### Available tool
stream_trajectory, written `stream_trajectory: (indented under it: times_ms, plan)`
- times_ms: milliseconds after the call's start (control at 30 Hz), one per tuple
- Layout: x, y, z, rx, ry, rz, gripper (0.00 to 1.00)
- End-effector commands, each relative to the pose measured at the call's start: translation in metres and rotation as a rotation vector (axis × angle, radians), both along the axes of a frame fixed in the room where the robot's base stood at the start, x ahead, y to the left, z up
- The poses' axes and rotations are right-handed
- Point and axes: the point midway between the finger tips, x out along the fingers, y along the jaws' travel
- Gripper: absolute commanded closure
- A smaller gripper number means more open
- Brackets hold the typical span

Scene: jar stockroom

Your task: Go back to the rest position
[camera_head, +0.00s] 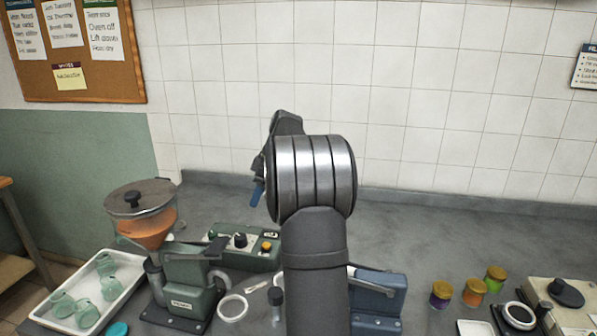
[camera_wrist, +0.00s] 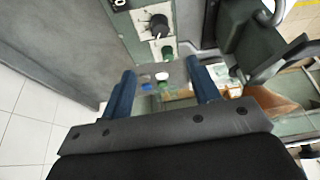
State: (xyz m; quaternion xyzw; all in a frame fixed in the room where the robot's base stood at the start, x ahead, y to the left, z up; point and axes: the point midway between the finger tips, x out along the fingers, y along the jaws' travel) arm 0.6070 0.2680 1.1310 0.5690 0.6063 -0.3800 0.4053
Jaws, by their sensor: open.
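My gripper (camera_wrist: 163,88) shows in the wrist view with its two blue fingers apart and nothing between them. In the head view my arm rises in the middle, and a blue finger (camera_head: 257,195) shows just left of it; the rest of the gripper is hidden behind the arm. The gripper is above the counter and touches nothing that I can see.
A green filling machine (camera_head: 188,283) with a hopper and a control box (camera_head: 243,254) stand left of my arm. A white tray (camera_head: 45,312) holds several green jars. A blue device (camera_head: 378,296) and three lidded jars (camera_head: 473,292) stand right. The back counter (camera_head: 430,235) is clear.

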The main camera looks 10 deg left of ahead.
Motion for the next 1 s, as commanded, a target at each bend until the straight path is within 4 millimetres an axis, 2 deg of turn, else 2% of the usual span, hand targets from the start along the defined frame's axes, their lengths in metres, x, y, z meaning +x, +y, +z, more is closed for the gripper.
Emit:
stream_trajectory:
  times_ms: [167,700,1000]
  plan:
    - [-0.001,0.011,-0.025,-0.001,0.004,0.002,0.44]
    - [-0.004,0.051,-0.124,-0.001,0.003,0.002,0.44]
    - [-0.005,0.063,-0.153,0.000,0.002,0.001,0.44]
